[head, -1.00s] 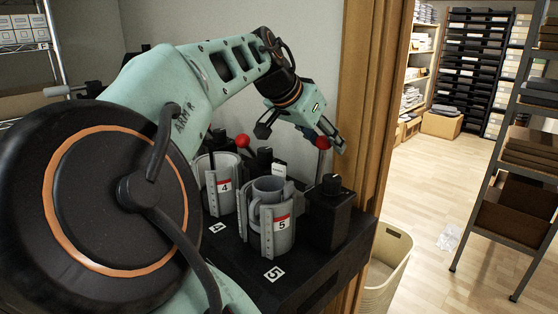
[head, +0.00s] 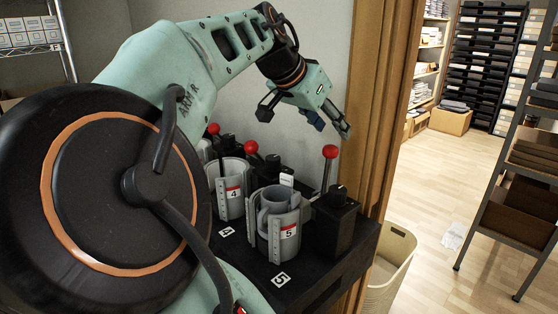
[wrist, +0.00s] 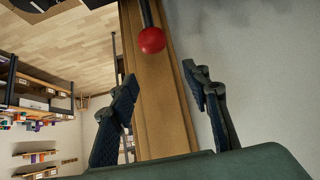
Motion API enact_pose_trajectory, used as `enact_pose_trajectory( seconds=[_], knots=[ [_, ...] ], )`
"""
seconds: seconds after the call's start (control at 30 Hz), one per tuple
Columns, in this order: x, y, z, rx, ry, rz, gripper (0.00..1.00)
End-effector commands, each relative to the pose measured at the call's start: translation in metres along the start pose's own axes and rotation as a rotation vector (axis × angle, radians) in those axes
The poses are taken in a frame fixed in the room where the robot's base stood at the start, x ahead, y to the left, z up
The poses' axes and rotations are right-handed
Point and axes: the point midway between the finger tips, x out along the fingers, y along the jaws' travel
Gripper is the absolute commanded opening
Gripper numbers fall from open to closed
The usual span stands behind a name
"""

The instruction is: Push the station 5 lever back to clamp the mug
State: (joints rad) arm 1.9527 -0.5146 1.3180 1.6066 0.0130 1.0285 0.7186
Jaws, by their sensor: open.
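The station 5 lever has a red ball knob (head: 330,152) on a dark rod, standing nearly upright beside a black block at the right of the station. A grey mug (head: 275,200) sits inside the station 5 grey holder (head: 288,247), which bears a red and white label with a 5. My gripper (head: 306,120) is open and empty, above the knob and apart from it, with the wall and door frame behind. In the wrist view the knob (wrist: 151,40) shows beyond my open fingers (wrist: 160,80), nearer the left one, with clear space around it.
The station 4 holder (head: 233,205) and its red knob (head: 250,147) stand to the left. A wooden door frame (head: 377,120) rises close behind and right of station 5. A beige bin (head: 392,265) stands on the floor at the right.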

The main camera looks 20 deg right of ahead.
Motion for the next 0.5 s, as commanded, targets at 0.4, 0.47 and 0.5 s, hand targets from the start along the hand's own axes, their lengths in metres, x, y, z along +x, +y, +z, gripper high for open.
enact_pose_trajectory(
  seconds=[0.4,0.47,0.5],
  knots=[
    [-0.008,-0.001,-0.002,-0.001,0.0,0.0,0.43],
    [-0.015,-0.001,-0.002,-0.001,0.0,0.0,0.43],
    [-0.019,0.0,-0.002,-0.001,0.0,0.0,0.43]
  ],
)
